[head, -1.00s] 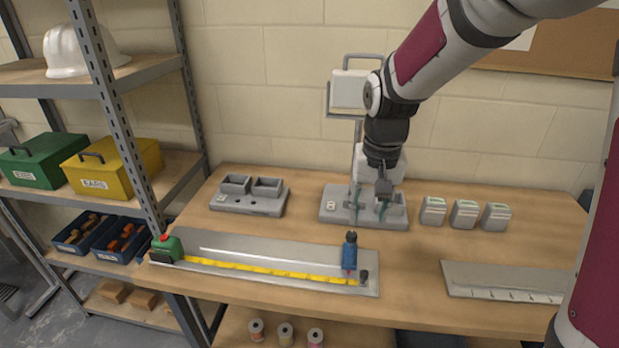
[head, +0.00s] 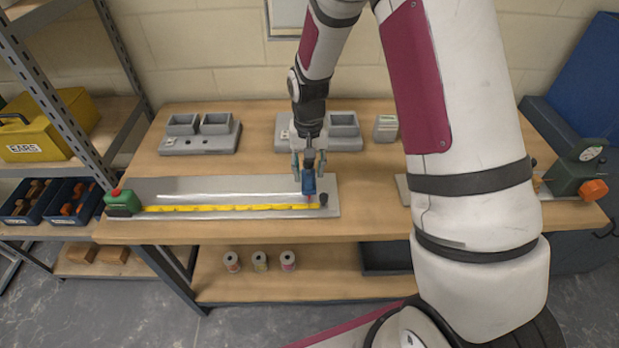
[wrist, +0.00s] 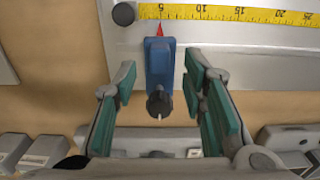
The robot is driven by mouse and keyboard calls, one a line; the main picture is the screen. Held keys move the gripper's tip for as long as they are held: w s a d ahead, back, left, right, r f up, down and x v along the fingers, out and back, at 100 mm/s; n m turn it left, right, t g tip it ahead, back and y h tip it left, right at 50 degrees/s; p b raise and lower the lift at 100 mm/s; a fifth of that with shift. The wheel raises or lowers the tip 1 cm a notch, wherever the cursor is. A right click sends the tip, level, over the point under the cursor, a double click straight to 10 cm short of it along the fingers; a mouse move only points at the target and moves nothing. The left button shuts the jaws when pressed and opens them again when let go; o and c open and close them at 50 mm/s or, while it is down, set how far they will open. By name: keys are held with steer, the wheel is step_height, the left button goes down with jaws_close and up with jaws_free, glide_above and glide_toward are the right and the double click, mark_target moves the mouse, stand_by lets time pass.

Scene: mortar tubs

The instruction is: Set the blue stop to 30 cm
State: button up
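The blue stop (head: 308,182) stands near the right end of the grey rail plate (head: 180,187), by the yellow tape (head: 230,207). In the wrist view the blue stop (wrist: 158,62) has a dark knob and a red pointer (wrist: 160,31). The pointer is at about the 5 mark on the tape (wrist: 225,13), whose numbers rise to the right there, toward the left in the head view. My gripper (head: 308,168) is open over the stop.
A green and red tape case (head: 122,203) sits at the plate's left end, a black peg (head: 323,199) at its right. Grey tubs (head: 200,132) stand behind. The rail left of the stop looks clear. A green device with an orange knob (head: 580,170) is far right.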

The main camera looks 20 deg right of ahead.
mark_target(309, 179)
steer(key=shift+f, duration=2)
jaws_close()
